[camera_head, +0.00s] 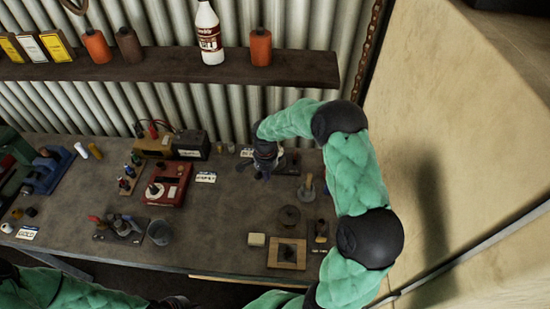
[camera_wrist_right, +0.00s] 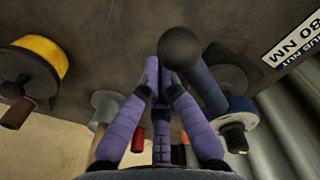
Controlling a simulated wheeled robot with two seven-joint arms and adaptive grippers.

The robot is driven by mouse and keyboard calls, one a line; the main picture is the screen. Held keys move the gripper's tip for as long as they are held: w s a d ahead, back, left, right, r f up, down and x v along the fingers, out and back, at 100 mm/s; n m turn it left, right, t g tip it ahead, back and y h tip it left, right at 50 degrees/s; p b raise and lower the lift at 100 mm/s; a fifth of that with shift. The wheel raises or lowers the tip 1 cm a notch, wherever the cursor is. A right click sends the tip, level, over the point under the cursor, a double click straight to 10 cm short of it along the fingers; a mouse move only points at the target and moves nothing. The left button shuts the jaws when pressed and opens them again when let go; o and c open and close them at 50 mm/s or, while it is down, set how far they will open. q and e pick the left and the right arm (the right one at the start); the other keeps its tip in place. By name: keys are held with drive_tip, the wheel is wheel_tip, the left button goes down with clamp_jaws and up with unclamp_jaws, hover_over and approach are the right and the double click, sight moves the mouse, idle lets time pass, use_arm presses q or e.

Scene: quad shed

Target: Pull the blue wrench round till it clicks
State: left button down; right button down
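The blue wrench (camera_wrist_right: 205,88) shows in the right wrist view as a thick blue bar with a black ball at its near end. Its far end runs toward a grey-blue round piece with a dark fitting. My right gripper (camera_wrist_right: 158,72) has its purple fingers drawn together, tips side by side, just left of the bar. The ball overlaps the tips; I cannot tell whether they touch. In the head view the right gripper (camera_head: 264,164) is over the back of the bench and hides most of the wrench. My left gripper (camera_head: 176,301) is dark and partly visible at the bottom edge.
A white label (camera_wrist_right: 296,45) reading "80 NM" lies beside the wrench. On the bench are a red box (camera_head: 168,184), a grey cup (camera_head: 160,232) and a wooden square (camera_head: 287,253). A shelf (camera_head: 180,66) runs above.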

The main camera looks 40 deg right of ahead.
drive_tip(key=shift+w+a, duration=0.3)
drive_tip(key=shift+w, duration=0.05)
idle(0.3)
drive_tip(key=shift+s, duration=0.1)
drive_tip(key=shift+s+d+b, duration=0.3)
drive_tip(key=shift+s+d, duration=0.05)
drive_tip(key=shift+s, duration=0.5)
wheel_tip(320, 180, up, 9)
drive_tip(key=p, duration=0.4)
idle(0.3)
idle(0.4)
